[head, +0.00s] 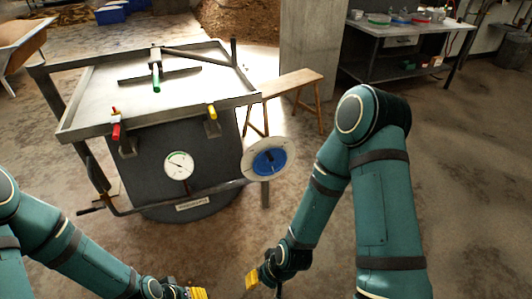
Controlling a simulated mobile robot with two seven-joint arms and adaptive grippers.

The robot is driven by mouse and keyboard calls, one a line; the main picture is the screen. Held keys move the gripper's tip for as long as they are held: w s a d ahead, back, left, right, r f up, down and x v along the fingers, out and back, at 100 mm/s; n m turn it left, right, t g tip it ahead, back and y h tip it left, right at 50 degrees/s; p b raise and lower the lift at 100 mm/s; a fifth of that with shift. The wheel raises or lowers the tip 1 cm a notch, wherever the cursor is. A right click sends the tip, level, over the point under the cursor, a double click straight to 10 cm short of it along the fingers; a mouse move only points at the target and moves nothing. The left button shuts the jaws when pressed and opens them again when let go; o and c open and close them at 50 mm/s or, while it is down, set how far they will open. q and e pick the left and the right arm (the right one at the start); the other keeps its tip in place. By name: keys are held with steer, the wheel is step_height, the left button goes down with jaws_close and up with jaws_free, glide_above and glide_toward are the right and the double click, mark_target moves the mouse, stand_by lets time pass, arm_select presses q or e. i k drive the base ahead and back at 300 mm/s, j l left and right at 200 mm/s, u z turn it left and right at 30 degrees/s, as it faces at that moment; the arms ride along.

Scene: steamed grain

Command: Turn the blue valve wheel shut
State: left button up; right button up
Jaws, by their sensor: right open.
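The blue valve wheel (269,162) is on the right front of a grey steel vat (150,158), in front of a pale round disc (250,147). My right gripper (262,282) is low at the bottom of the head view, below the wheel and apart from it. It has yellow finger pads, is open, and nothing shows in it. My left gripper (190,293) is at the bottom edge, partly cut off, also with a yellow pad. Whether it is open or shut does not show.
A dial gauge (178,165) is on the vat's front, with a red-handled lever (116,129) and a yellow-handled one (212,112) above. A wooden bench (290,84) stands behind the wheel. The floor between my grippers and the vat is clear.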

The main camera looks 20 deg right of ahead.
mark_target(271, 161)
steer(key=i+l+z, duration=0.2)
steer(key=i+z, duration=0.5)
steer(key=i, duration=0.2)
steer(key=i+z, duration=0.3)
steer(key=i, duration=0.2)
